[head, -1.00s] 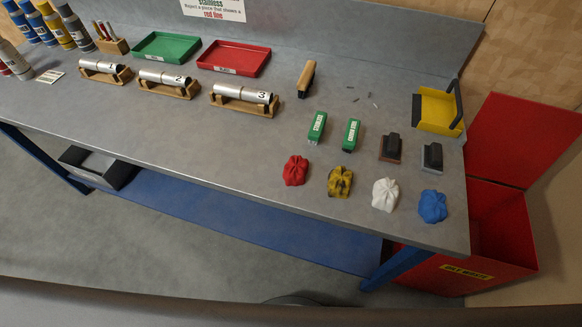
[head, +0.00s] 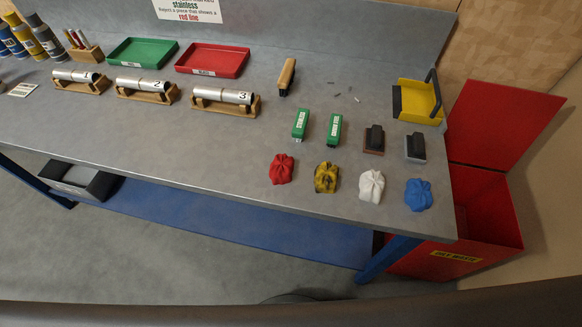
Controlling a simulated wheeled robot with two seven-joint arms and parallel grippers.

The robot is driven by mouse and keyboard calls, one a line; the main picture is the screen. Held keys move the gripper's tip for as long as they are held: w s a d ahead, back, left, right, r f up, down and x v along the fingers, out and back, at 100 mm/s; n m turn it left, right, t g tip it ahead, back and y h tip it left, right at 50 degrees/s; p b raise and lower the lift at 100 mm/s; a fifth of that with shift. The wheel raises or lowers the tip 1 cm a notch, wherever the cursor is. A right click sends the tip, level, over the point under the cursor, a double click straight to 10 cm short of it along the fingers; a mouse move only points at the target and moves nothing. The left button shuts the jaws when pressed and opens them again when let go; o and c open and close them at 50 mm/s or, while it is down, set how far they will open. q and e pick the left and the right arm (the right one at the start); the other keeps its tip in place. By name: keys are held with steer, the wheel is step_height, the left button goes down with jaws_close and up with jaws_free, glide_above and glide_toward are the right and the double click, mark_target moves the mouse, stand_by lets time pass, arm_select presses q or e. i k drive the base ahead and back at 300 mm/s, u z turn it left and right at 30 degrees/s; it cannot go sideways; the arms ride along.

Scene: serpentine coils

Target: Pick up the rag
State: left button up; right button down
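Several crumpled rags lie in a row near the front edge of the grey workbench (head: 230,150), at its right end. From left to right they are a red rag (head: 281,168), a yellow rag with dark stains (head: 326,177), a white rag (head: 372,185) and a blue rag (head: 418,195). Each lies apart from the others on the bench top. Neither of my grippers shows in the head view.
Numbered metal cylinders sit on wooden stands (head: 223,104). A red open-lidded bin (head: 490,225) stands right of the bench.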

mark_target(326, 175)
steer(key=z, duration=3.35)
steer(key=k, duration=1.95)
steer(key=u, duration=2.3)
